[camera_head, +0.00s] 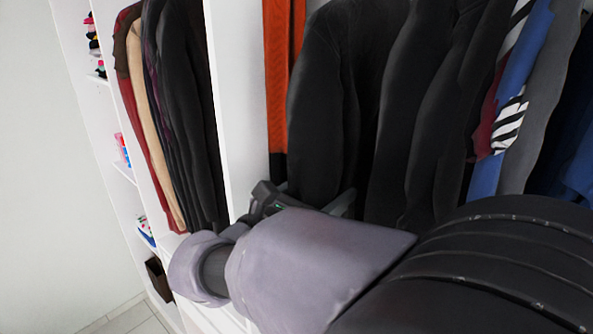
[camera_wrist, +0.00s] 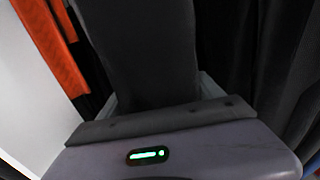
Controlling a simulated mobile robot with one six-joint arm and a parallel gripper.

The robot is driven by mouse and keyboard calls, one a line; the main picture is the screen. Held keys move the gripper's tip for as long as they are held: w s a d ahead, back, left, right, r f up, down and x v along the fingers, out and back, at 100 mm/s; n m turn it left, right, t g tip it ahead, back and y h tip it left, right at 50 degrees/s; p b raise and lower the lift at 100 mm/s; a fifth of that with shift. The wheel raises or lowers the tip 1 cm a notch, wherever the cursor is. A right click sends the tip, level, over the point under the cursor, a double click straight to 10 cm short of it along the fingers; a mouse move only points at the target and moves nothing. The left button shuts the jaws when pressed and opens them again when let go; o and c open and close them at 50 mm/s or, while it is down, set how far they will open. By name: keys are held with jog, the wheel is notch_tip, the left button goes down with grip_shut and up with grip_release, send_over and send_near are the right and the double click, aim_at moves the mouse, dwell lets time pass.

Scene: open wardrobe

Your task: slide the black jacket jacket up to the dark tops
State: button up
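The black jacket (camera_head: 325,100) hangs in the right wardrobe section, between an orange garment and more dark garments. The dark tops appear to be the black garments (camera_head: 415,115) just right of it, with a narrow gap between at the lower part. My gripper (camera_head: 312,190) is at the jacket's lower part, open, one finger on each side of it. In the wrist view the jacket (camera_wrist: 145,50) fills the space between the fingers of my gripper (camera_wrist: 158,95). Whether the fingers touch the cloth cannot be told.
A white divider panel (camera_head: 232,95) stands left of the orange garment (camera_head: 280,70). Beyond it hang red, beige and dark clothes (camera_head: 170,120). Striped, blue and grey garments (camera_head: 525,100) hang at the right. Shelves with small items are at far left.

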jog(key=c, duration=1.4)
jog(key=shift+s+d, duration=0.1)
jog(key=shift+d, duration=0.1)
jog(key=shift+s+d, duration=0.45)
jog(key=shift+s, duration=0.1)
jog(key=o, duration=2.2)
jog(key=shift+c, duration=0.2)
jog(key=shift+s+a, duration=0.1)
jog(key=v, duration=1.7)
jog(key=shift+p, duration=0.4)
